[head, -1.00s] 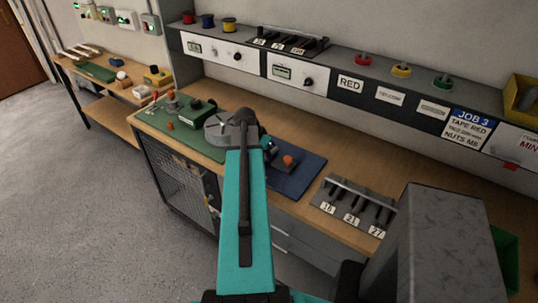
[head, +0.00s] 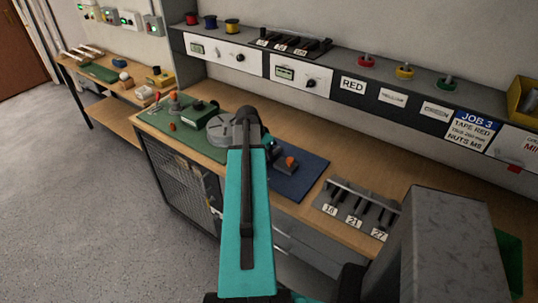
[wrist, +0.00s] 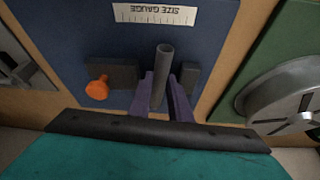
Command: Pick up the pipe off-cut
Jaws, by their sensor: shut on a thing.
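The pipe off-cut (wrist: 163,68) is a grey, hollow tube in the wrist view, with its open end facing away from the gripper. My gripper (wrist: 161,90) has purple fingers, one on each side of the tube, and is shut on it. Behind it lies the dark blue mat (wrist: 217,52) with a white SIZE GAUGE label (wrist: 153,14). The mat also shows in the head view (head: 305,172), where my teal arm hides the tube and most of the gripper. I cannot tell whether the tube touches the mat.
An orange knob (wrist: 97,88) and a dark block (wrist: 124,76) stand left of the tube in the wrist view; another dark block (wrist: 190,76) is to its right. A round grey device (wrist: 287,100) sits on the green mat (head: 180,135). A numbered tool rack (head: 355,207) stands on the bench.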

